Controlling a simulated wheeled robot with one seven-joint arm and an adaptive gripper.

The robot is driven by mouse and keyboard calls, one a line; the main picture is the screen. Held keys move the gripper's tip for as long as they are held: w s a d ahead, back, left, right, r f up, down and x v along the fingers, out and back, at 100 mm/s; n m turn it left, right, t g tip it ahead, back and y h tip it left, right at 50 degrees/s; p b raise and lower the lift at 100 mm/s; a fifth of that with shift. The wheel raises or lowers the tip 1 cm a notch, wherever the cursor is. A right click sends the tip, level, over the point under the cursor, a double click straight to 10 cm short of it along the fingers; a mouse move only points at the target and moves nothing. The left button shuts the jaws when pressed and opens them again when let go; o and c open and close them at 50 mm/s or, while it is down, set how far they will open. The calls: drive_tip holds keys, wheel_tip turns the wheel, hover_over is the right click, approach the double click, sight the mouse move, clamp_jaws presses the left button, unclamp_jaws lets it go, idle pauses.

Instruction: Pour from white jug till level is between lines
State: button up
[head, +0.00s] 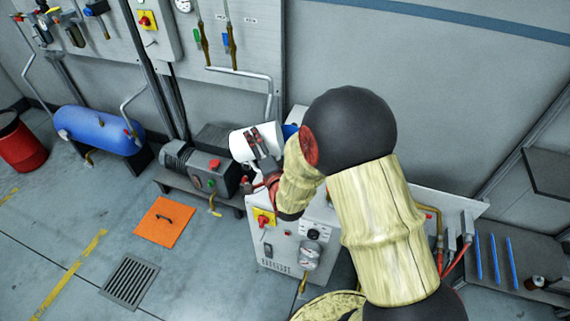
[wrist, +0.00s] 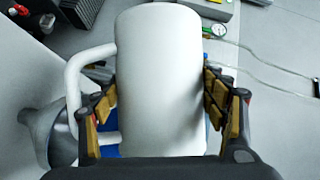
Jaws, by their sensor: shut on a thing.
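My gripper (head: 263,150) is shut on the white jug (head: 241,145), above the grey machine cabinet (head: 280,250). In the head view the jug looks tipped well over, almost on its side. In the wrist view the jug (wrist: 160,70) fills the middle between the two fingers, with its handle (wrist: 78,80) on the left. Its mouth and contents are hidden. A grey funnel-shaped part (wrist: 50,130) shows beside and below the handle. A blue part (head: 290,130) shows behind my arm. I cannot make out any level lines or liquid.
A motor-pump unit (head: 200,170) stands left of the cabinet, with a blue tank (head: 98,130) and red drum (head: 20,140) further left. An orange mat (head: 162,222) and floor grate (head: 130,278) lie on open floor. A side bench (head: 520,262) with blue rods is at right.

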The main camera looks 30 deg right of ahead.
idle(0.9)
drive_tip(key=shift+a+r+n+p, duration=0.1)
drive_tip(key=shift+a+n+p, duration=0.15)
drive_tip(key=shift+p, duration=0.75)
drive_tip(key=p, duration=0.1)
drive_tip(key=n+p, duration=0.1)
drive_tip(key=p, duration=0.1)
drive_tip(key=shift+w+a+r+n+g+h, duration=0.1)
drive_tip(key=shift+w+r+n+g+h, duration=0.1)
drive_tip(key=shift+n+g+h, duration=0.15)
drive_tip(key=shift+f+p, duration=0.1)
drive_tip(key=shift+p, duration=0.4)
drive_tip(key=shift+f+g, duration=0.25)
drive_tip(key=shift+n, duration=0.3)
drive_tip(key=shift+p, duration=0.3)
